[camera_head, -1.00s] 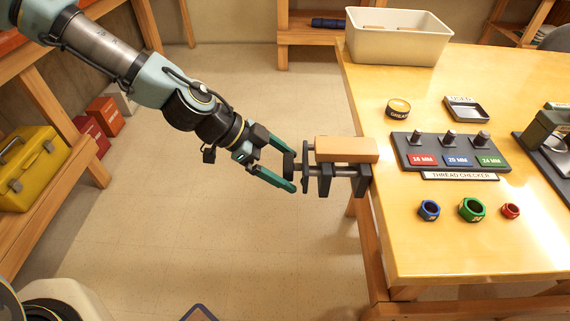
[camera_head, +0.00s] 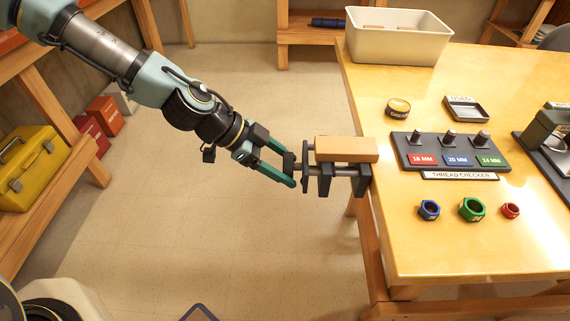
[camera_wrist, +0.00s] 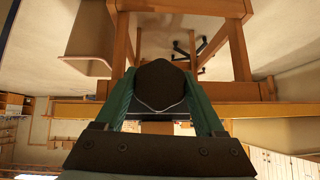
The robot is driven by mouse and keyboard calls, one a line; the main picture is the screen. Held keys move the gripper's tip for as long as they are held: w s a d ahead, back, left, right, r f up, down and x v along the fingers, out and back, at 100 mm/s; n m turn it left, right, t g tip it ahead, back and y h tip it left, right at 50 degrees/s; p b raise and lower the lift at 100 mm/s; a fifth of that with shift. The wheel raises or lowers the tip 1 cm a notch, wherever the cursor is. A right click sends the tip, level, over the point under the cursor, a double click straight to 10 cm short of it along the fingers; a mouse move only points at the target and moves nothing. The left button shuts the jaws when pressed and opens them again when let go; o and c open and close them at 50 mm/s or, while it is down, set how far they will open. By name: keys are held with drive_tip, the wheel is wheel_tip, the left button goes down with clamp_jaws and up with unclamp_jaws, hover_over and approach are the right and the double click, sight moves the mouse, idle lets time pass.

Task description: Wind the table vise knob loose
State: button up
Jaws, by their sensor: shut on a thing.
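The table vise (camera_head: 346,150) is fixed to the left edge of the wooden table, with a tan block at its top and dark jaws and rods below. Its dark knob (camera_head: 289,163) sticks out to the left over the floor. My gripper (camera_head: 286,164) has its two green fingers closed on the knob, one on each side. In the wrist view the dark, rounded knob (camera_wrist: 161,84) sits between both green fingers and hides much of the vise behind it.
The table (camera_head: 440,245) holds a thread checker board (camera_head: 450,150), several coloured nuts, a grease tin (camera_head: 398,107), a small tray (camera_head: 466,108) and a cream bin (camera_head: 397,37). A yellow toolbox (camera_head: 30,170) stands on the left shelf. Open floor lies below my arm.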

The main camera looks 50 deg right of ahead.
drive_tip(key=shift+r+n+g+y+p, duration=0.1)
drive_tip(key=shift+n+g+y+p, duration=0.5)
drive_tip(key=shift+g+y+p, duration=0.15)
drive_tip(key=shift+n+g+y, duration=0.5)
drive_tip(key=shift+g+y, duration=0.15)
drive_tip(key=shift+y, duration=0.2)
drive_tip(key=n+g+y, duration=0.1)
drive_tip(key=n+g+y+b, duration=0.1)
drive_tip(key=n+g+y, duration=0.1)
drive_tip(key=shift+d+f+g, duration=0.1)
drive_tip(key=shift+f+g, duration=0.2)
drive_tip(key=n+g+y+b, duration=0.1)
drive_tip(key=n+g+b, duration=0.1)
drive_tip(key=shift+y+b, duration=0.3)
drive_tip(key=n+g+b, duration=0.2)
drive_tip(key=shift+g+y, duration=0.3)
drive_tip(key=shift+g, duration=0.1)
drive_tip(key=n+g+b, duration=0.2)
drive_tip(key=n+g, duration=0.2)
drive_tip(key=n, duration=0.1)
drive_tip(key=shift+r+n+h+b, duration=0.1)
drive_tip(key=shift+n+h+b, duration=0.2)
drive_tip(key=shift+h, duration=0.2)
drive_tip(key=o, duration=1.3)
